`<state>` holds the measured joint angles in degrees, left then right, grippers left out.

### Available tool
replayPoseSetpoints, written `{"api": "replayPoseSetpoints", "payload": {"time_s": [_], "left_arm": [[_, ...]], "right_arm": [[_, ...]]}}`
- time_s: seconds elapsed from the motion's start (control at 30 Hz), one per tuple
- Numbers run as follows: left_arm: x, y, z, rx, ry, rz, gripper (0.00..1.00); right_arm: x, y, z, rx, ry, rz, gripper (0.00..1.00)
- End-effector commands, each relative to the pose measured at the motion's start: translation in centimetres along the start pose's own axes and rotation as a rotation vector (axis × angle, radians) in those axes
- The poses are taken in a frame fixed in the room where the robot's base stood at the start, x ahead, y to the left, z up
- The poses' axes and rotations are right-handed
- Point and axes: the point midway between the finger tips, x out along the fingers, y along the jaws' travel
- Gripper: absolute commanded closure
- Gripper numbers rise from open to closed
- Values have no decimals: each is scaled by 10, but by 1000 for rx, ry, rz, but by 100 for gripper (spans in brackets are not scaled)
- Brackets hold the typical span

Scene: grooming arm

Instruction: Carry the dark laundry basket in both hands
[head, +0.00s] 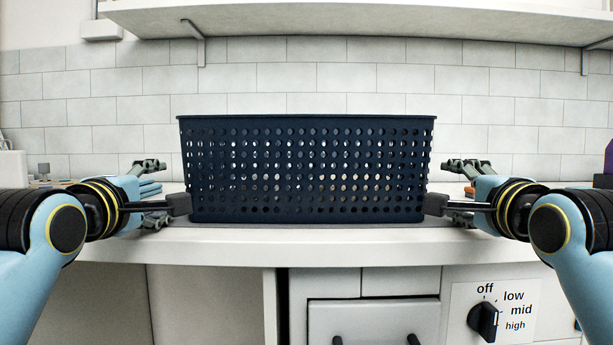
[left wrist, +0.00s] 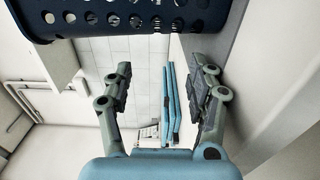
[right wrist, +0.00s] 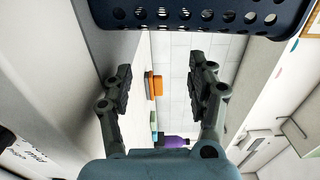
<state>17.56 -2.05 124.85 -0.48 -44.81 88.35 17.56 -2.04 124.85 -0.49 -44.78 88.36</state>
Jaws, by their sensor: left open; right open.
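The dark laundry basket (head: 306,122) is navy, with round holes all over its wall. It stands upright near the counter's front edge, on a thin grey mat. Its upper rim is clear. My left gripper (head: 154,192) is open beside its left end, apart from it. My right gripper (head: 458,190) is open beside its right end, also apart. The basket wall shows along the top of the left wrist view (left wrist: 120,20) and of the right wrist view (right wrist: 200,22), outside both pairs of fingers. Neither gripper holds anything.
The white counter (head: 300,240) has a dial (head: 486,320) on its front. A shelf (head: 370,20) hangs above. Folded blue cloths (left wrist: 172,105) lie beyond my left gripper. An orange item (right wrist: 154,85) and a purple item (right wrist: 173,142) are beyond my right.

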Motion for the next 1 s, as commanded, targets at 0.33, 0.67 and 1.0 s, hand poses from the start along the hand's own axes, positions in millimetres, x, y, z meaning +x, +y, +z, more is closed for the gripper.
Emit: {"api": "replayPoseSetpoints", "payload": {"time_s": [0.33, 0.67, 1.0], "left_arm": [[42, 0, 8, -3, -1, 1, 42], [42, 0, 15, 1, 0, 0, 42], [42, 0, 21, -2, 0, 0, 42]], "right_arm": [[42, 0, 8, 4, -1, 0, 42], [42, 0, 15, -1, 0, 0, 42], [42, 1, 21, 1, -1, 1, 42]]}}
